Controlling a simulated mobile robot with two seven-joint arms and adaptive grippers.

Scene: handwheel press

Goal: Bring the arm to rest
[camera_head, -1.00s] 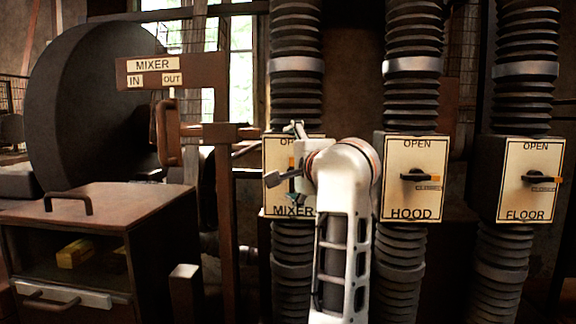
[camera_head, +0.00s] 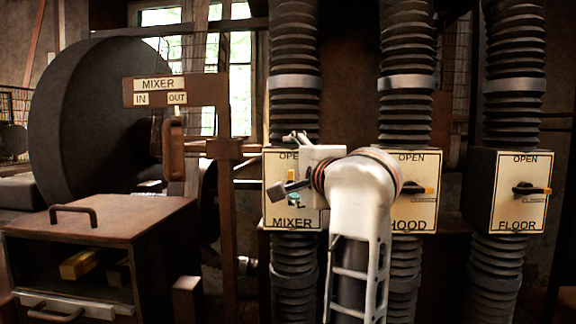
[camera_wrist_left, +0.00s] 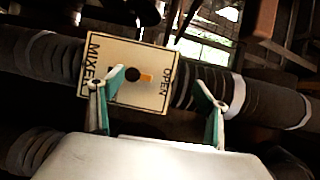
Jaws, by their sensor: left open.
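My left arm comes up from the bottom of the head view. Its gripper (camera_head: 288,164) is in front of the MIXER box (camera_head: 308,216), fingers spread and empty. In the wrist view the open fingers (camera_wrist_left: 161,80) have teal inner faces, and the mixer knob (camera_wrist_left: 132,74) shows near the left finger, with nothing held. The knob's orange tip points to the OPEN side. Whether a finger touches the knob is hard to tell. My right gripper is not in view.
The HOOD box (camera_head: 424,214) is partly hidden by my arm. The FLOOR box (camera_head: 516,210) is clear on the right; both show levers pointing right. Left are a MIXER IN/OUT sign (camera_head: 160,97), a large dark wheel (camera_head: 85,120) and a cabinet (camera_head: 130,215).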

